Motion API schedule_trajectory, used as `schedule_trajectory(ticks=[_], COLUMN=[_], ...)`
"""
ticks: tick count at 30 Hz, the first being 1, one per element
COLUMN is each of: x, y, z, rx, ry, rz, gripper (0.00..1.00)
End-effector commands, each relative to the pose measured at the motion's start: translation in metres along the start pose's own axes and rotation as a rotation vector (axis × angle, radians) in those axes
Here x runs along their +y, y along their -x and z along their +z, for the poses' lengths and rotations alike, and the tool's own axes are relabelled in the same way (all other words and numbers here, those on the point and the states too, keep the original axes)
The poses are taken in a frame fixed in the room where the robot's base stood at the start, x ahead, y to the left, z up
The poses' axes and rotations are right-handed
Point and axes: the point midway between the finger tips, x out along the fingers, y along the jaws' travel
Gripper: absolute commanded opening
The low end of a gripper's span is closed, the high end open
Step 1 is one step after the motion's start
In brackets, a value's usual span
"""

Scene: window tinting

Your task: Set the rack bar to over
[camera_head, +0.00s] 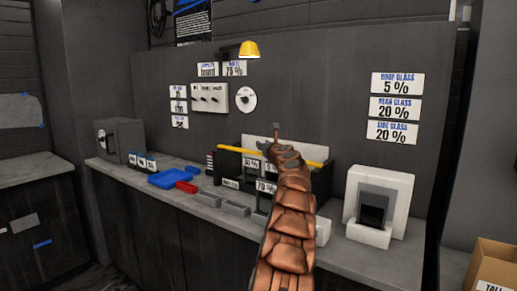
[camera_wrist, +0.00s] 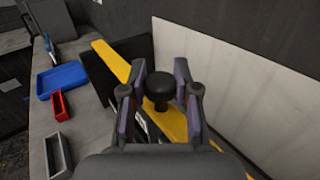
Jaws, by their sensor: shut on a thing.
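The rack bar is a yellow bar (camera_head: 229,149) running across the top front of a black rack (camera_head: 231,167) on the counter. In the wrist view the yellow bar (camera_wrist: 111,61) slants from upper left to lower right beneath my gripper. My gripper (camera_wrist: 160,88) is shut on a dark round knob (camera_wrist: 159,90) that sits over the bar. In the head view my copper-coloured arm reaches up to the rack and covers the middle of the bar. My gripper (camera_head: 276,145) is small there, and its fingers are hard to make out.
A blue tray (camera_head: 168,179), a red bin (camera_head: 187,187) and grey bins (camera_head: 201,197) stand left of the rack. A white panel (camera_wrist: 235,85) rises close behind the bar. A white-framed device (camera_head: 378,205) stands at right, and a grey box (camera_head: 120,138) at far left.

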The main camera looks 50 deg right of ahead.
Motion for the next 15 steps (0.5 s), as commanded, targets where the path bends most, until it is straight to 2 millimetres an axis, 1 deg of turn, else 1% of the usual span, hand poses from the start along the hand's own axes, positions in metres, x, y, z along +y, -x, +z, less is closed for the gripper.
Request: schedule_trajectory(ticks=[1,3,8,15], x=[0.0014,-0.0007,-0.0035,-0.0028], y=[0.0041,0.0077,0.0113,0.0107], z=[0.0065,0.0071,0.0057,0.0031], rx=[-0.01,-0.012,-0.01,-0.006], ry=[-0.004,-0.004,-0.008,-0.007], rz=[0.0,-0.004,-0.008,-0.007], gripper=[0.0,0.0,0.0,0.0])
